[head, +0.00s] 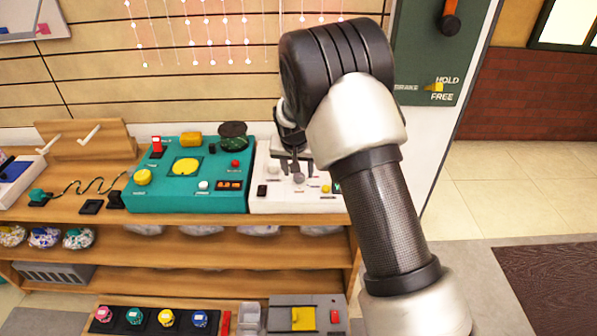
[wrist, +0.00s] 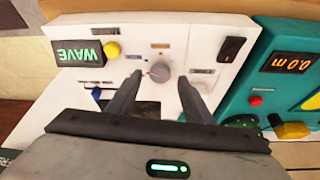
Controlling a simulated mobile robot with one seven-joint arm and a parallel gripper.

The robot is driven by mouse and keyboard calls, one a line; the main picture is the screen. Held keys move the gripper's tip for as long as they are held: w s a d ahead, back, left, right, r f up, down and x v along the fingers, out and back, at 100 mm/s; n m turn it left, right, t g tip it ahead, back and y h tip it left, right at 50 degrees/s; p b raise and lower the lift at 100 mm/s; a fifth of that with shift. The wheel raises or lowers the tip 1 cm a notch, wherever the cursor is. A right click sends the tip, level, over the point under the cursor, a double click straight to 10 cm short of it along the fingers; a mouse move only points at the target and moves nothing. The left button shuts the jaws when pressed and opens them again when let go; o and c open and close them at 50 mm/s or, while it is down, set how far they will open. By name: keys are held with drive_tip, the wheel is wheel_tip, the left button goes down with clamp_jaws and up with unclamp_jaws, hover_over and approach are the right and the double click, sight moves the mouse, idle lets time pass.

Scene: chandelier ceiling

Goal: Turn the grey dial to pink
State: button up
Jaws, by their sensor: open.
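The grey dial (wrist: 160,72) is a round knob on the white panel (wrist: 210,48). In the wrist view it sits just beyond and between my fingertips. Small coloured marks lie around it; which one it points to is too small to tell. My gripper (wrist: 160,84) is open, one finger on each side of the dial; I cannot tell whether either touches it. In the head view my gripper (head: 295,162) hangs over the white panel, with the dial (head: 298,178) just below it.
On the white panel are a yellow button (wrist: 112,49), a green WAVE display (wrist: 78,53) and a black switch (wrist: 231,48). A teal panel (head: 215,172) with several controls adjoins on the left. Shelves with objects (head: 170,318) lie below. Floor is clear at right.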

drive_tip(key=p+v, duration=0.3)
drive_tip(key=v, duration=1.2)
drive_tip(key=shift+r, duration=0.15)
drive_tip(key=shift+s+r, duration=0.1)
drive_tip(key=s+d+r, duration=0.9)
drive_tip(key=s+r, duration=0.3)
drive_tip(key=s+d+r+n+t, duration=0.1)
drive_tip(key=s+d, duration=0.2)
drive_tip(key=s, duration=0.7)
drive_tip(key=s+d+r+n, duration=0.1)
drive_tip(key=s+d+r, duration=0.15)
drive_tip(key=s, duration=0.75)
wheel_tip(320, 180, up, 21)
drive_tip(key=p, duration=2.2)
drive_tip(key=shift+y, duration=0.3)
drive_tip(key=shift+f, duration=0.1)
